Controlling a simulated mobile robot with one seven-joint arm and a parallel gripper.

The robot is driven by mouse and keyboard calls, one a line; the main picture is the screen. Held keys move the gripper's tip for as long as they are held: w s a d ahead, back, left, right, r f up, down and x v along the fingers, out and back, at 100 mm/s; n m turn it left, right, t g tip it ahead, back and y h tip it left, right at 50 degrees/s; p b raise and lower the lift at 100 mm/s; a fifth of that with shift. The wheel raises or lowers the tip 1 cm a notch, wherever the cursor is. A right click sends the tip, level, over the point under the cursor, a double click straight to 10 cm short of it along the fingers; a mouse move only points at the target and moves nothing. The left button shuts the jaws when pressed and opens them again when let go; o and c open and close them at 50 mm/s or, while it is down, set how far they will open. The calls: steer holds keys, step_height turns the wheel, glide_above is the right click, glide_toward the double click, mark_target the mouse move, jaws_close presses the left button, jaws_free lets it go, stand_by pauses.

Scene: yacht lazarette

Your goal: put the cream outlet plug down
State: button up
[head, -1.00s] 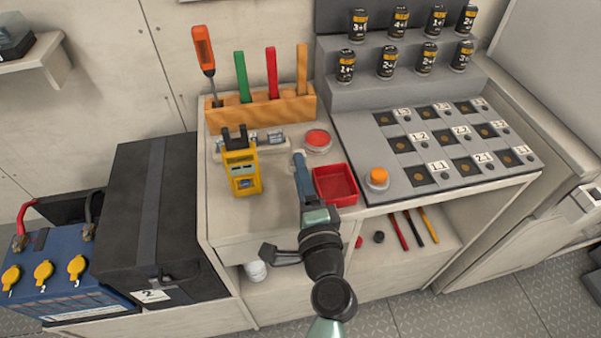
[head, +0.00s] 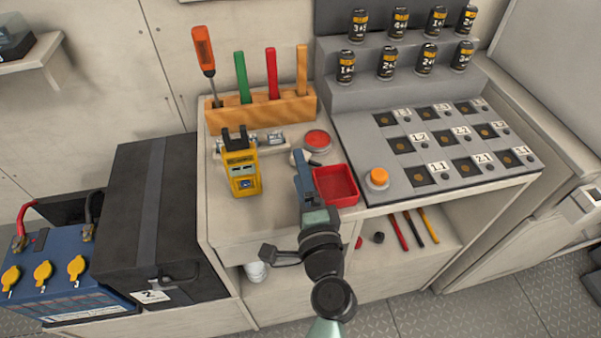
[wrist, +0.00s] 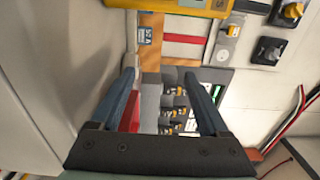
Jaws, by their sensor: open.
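A small pale object (head: 296,158), which looks like the cream outlet plug, is on the counter (head: 225,215) just beyond my gripper's tips. It lies between the round red-topped tin (head: 317,140) and the red tray (head: 336,186), partly hidden by my gripper. My gripper (head: 301,170) is above the counter at the left edge of the red tray. In the wrist view my gripper (wrist: 158,78) has its two blue fingers wide apart with nothing held between them. I cannot make out the plug in the wrist view.
A yellow meter (head: 242,174) stands left of my gripper. Behind is a wooden rack (head: 262,108) with a screwdriver and coloured strips. An orange button (head: 377,177) and a grey labelled panel (head: 400,180) are to the right. The counter's front left is clear.

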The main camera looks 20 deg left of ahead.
steer(key=b+v, duration=0.2)
steer(key=v, duration=0.9)
steer(key=w+d+r+n+t+h, duration=0.1)
steer(key=w+r+n+t, duration=0.3)
steer(key=r, duration=0.9)
steer(key=w+d+r+n+t+h, duration=0.1)
steer(key=w+r+n, duration=0.3)
steer(key=r, duration=0.9)
steer(key=s+d+r+n+t+h, duration=0.1)
steer(key=s+d+r+t+h, duration=0.1)
steer(key=r, duration=0.5)
steer(key=s+d+r+n+t+h, duration=0.1)
steer(key=s+d+r+t+h, duration=0.1)
steer(key=r, duration=0.6)
steer(key=s+d+r+n+t+h, duration=0.1)
steer(key=s+d+r+t+h, duration=0.2)
steer(key=s+r, duration=0.3)
steer(key=shift+r+h, duration=0.5)
steer(key=shift+r, duration=0.2)
steer(key=shift+s, duration=0.1)
step_height(320, 180, up, 14)
steer(key=p, duration=1.3)
steer(key=shift+p, duration=0.35)
steer(key=shift+f, duration=0.15)
